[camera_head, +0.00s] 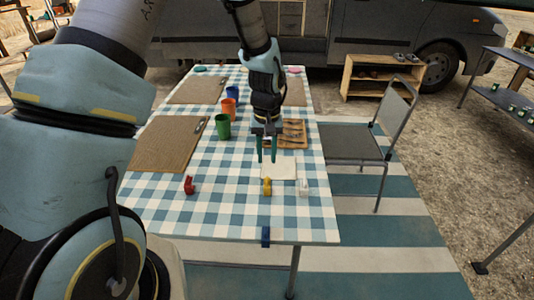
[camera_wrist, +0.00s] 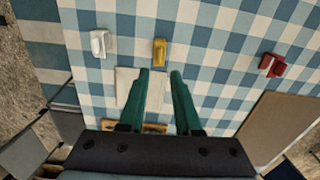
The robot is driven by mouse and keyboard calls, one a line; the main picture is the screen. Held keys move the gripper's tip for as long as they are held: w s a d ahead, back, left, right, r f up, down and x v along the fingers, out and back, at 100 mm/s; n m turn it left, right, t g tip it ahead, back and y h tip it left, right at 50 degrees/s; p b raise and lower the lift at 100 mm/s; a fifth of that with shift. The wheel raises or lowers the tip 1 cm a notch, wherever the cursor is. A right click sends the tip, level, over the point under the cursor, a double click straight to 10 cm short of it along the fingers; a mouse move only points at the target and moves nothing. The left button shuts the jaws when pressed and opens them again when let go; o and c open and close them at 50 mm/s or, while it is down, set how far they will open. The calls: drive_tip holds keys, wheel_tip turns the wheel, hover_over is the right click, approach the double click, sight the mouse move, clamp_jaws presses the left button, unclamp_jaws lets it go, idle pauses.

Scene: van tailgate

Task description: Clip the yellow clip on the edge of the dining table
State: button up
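The yellow clip (camera_head: 267,186) lies on the checked cloth of the dining table (camera_head: 225,215), near the table's front edge. It also shows in the wrist view (camera_wrist: 160,51), just beyond my fingertips and roughly between their lines. My gripper (camera_head: 266,160) is open and empty, pointing down above the table behind the yellow clip. Its two green fingers are apart in the wrist view (camera_wrist: 160,72). A blue clip (camera_head: 265,236) sits on the table's front edge.
A red clip (camera_head: 189,185) stands left of the yellow one and a white clip (camera_head: 304,186) right. A white napkin (camera_head: 285,167) lies beneath my gripper. Green (camera_head: 223,126), orange (camera_head: 229,107) and blue cups stand farther back. A chair (camera_head: 365,140) stands at the right side.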

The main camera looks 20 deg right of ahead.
sight(267, 179)
drive_tip(key=shift+f+b, duration=2.45)
drive_tip(key=shift+f, duration=1.55)
clamp_jaws()
drive_tip(key=shift+r+p, duration=1.85)
drive_tip(key=shift+r, duration=0.7)
